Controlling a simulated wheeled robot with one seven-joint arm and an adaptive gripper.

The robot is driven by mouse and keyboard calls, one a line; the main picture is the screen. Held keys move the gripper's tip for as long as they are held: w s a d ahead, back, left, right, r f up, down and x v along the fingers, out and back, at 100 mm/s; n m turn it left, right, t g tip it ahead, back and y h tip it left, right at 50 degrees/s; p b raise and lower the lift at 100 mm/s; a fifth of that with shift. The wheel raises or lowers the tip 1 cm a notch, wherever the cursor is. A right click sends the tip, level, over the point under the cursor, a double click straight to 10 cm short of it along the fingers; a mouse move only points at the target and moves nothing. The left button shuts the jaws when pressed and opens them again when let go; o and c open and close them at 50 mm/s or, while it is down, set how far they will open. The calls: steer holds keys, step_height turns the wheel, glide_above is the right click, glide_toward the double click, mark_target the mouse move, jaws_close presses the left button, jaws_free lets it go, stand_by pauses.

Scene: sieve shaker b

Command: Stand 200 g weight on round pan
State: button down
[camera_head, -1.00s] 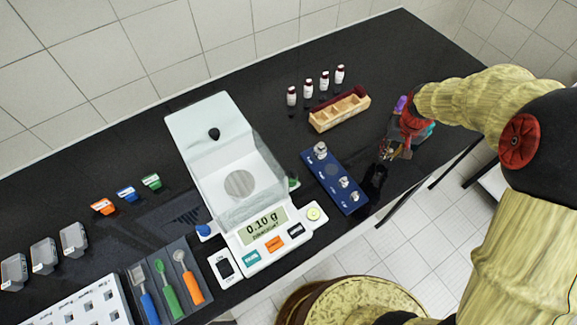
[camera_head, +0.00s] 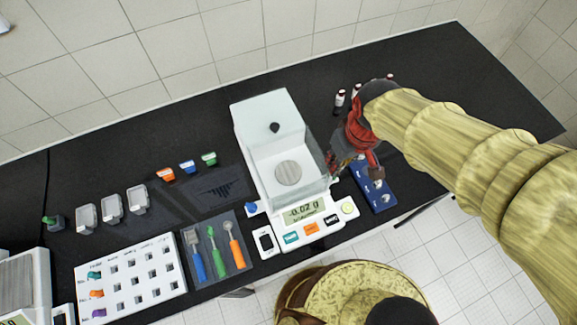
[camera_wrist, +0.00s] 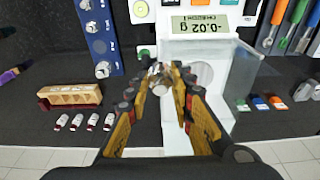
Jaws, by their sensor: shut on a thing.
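My gripper (camera_wrist: 167,78) is shut on a small silvery metal weight (camera_wrist: 159,76), seen between the fingertips in the wrist view; its label cannot be read. In the head view my gripper (camera_head: 343,160) is just right of the balance (camera_head: 263,130), and the weight is not clear there. The round pan (camera_head: 288,173) is a bare grey disc inside the balance's clear-walled chamber. In the wrist view the pan (camera_wrist: 204,74) lies right of the fingertips, partly behind the right finger. The display reads -0.02 g.
A blue weight block (camera_head: 377,192) stands right of the balance, with silvery weights and a gap in its row. Red-capped vials (camera_head: 340,98) stand behind my arm. A wooden rack (camera_wrist: 70,96) shows in the wrist view. The chamber's clear wall (camera_wrist: 243,75) borders the pan.

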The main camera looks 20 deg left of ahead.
steer(key=a+f, duration=0.4)
steer(key=a, duration=0.4)
glide_above(288, 170)
steer(key=d, duration=0.1)
steer(key=f, duration=0.5)
steer(key=shift+s, duration=0.25)
steer(key=shift+a+f, duration=0.3)
steer(key=shift+f, duration=0.05)
steer(key=shift+a+f+b, duration=0.1)
steer(key=shift+f+b, duration=0.2)
steer(key=shift+f, duration=1.3)
steer(key=shift+f, duration=0.15)
steer(key=c, duration=1.6)
jaws_free()
steer(key=shift+c, duration=0.2)
steer(key=shift+o, duration=0.5)
